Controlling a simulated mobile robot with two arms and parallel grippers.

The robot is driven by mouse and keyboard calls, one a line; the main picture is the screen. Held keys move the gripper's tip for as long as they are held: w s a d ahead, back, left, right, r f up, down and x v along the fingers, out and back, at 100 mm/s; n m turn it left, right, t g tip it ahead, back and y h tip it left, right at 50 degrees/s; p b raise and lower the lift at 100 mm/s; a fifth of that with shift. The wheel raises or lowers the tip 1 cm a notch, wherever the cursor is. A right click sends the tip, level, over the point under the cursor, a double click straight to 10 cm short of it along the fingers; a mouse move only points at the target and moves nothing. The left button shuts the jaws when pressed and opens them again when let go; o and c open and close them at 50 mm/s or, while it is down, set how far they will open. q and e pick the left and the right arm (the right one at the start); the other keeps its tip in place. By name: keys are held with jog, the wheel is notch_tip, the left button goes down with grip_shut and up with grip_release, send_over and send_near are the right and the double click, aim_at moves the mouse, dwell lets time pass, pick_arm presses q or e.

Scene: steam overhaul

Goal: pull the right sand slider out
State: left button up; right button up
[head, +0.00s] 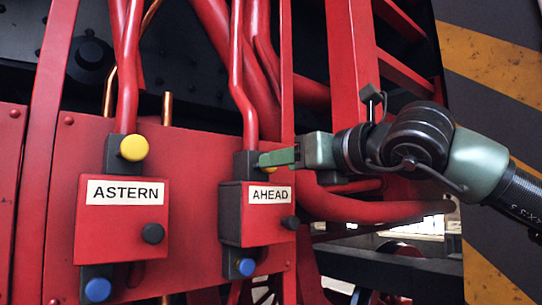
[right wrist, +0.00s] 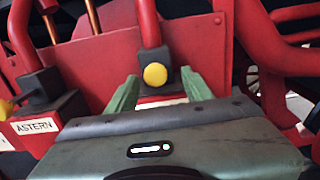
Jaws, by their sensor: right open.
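The right box, labelled AHEAD (head: 258,214), is red with a black side. It has a black knob (head: 291,223) on its face and a blue knob (head: 246,267) below. My right gripper (head: 264,159) is open just above the label, its green fingers pointing left at the dark block (head: 245,164) on top. In the right wrist view a yellow knob (right wrist: 155,75) on this block shows between the spread fingers (right wrist: 159,79), with a gap on each side. No part is marked as a sand slider. My left gripper is not in view.
The left box, labelled ASTERN (head: 122,220), has a yellow knob (head: 133,148) on top, a black knob and a blue knob. Red pipes (head: 240,70) rise above both boxes. A thick red pipe (head: 370,209) runs below my right arm. A striped surface (head: 500,60) stands at right.

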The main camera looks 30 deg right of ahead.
jog(key=w, duration=0.2)
jog(key=w+a+p, duration=0.1)
jog(key=w, duration=0.1)
jog(key=shift+w+a+r+p, duration=0.1)
jog(key=shift+a+p, duration=0.05)
jog(key=shift+p, duration=0.15)
jog(key=shift+d, duration=0.25)
jog(key=shift+a, duration=0.1)
grip_shut()
dwell(0.8)
